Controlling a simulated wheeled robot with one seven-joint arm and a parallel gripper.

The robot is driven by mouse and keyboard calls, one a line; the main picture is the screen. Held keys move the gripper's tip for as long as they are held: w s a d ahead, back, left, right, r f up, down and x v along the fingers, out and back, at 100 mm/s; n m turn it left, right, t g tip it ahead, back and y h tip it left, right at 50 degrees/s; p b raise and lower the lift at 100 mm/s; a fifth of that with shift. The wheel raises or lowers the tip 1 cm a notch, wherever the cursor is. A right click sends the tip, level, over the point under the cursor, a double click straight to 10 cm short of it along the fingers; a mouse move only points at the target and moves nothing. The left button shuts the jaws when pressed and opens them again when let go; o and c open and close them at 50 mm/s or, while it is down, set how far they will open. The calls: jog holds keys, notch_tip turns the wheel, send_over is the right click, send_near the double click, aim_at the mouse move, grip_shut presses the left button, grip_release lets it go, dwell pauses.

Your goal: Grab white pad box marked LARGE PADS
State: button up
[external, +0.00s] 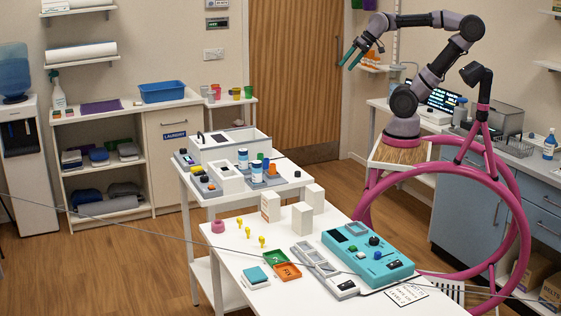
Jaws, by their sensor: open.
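Several white boxes stand upright near the back edge of the front white table (215,247). One white box (270,206) on the left has faint marking on its side. A second white box (302,219) stands in front and a third white box (315,197) behind it to the right. I cannot read LARGE PADS on any of them. My gripper (350,58) has teal fingers, held apart and empty.
A teal device (368,252) with knobs, grey trays (322,268) and an orange tray (287,272) lie on the front table. Yellow pegs (250,232) stand at its left. A second table behind holds a white bin (230,147). A thin cable crosses the foreground.

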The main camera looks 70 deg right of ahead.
jog(key=w+a+r+n+y, duration=0.15)
jog(key=w+r+n, duration=0.25)
jog(key=w+n, duration=0.5)
jog(key=w+a+n, duration=0.6)
jog(key=w+n, duration=0.1)
jog(key=n, duration=0.2)
jog(key=n+t+y, duration=0.2)
jog(key=n+y, duration=0.4)
jog(key=n, duration=2.5)
send_over(271, 201)
jog(key=d, duration=0.6)
jog(key=f, duration=4.6)
jog(key=shift+s+a+f, duration=0.15)
jog(key=shift+a, duration=0.05)
notch_tip(271, 201, down, 3)
jog(key=shift+r, duration=0.1)
jog(key=shift+x, duration=1.5)
jog(key=shift+s, duration=0.1)
